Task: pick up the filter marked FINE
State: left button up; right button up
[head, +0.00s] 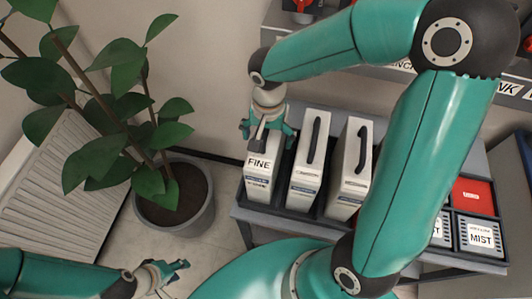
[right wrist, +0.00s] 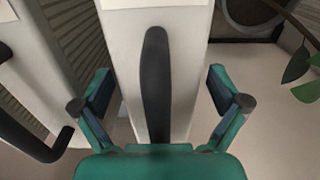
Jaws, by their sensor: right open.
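The filter marked FINE (head: 257,176) is a white upright case at the left end of a row of similar cases on a dark grey rack. My right gripper (head: 267,130) is over its top, open. In the right wrist view the black handle (right wrist: 155,85) of the white case (right wrist: 185,60) stands between the two spread fingers of my right gripper (right wrist: 160,95). The fingers look apart from the handle. In the head view my gripper hides part of the case's top. My left gripper (head: 178,274) is low at the left, open and empty, away from the rack.
Two more white filters (head: 307,165) (head: 352,165) with black handles stand close on the right. A box marked MIST (head: 480,236) and a red box (head: 473,197) sit at the rack's right. A potted plant (head: 175,205) stands left of the rack (head: 285,226), beside a ribbed white panel (head: 60,190).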

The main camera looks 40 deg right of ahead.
jog(key=c, duration=1.7)
grip_shut()
jog(key=shift+r, duration=0.1)
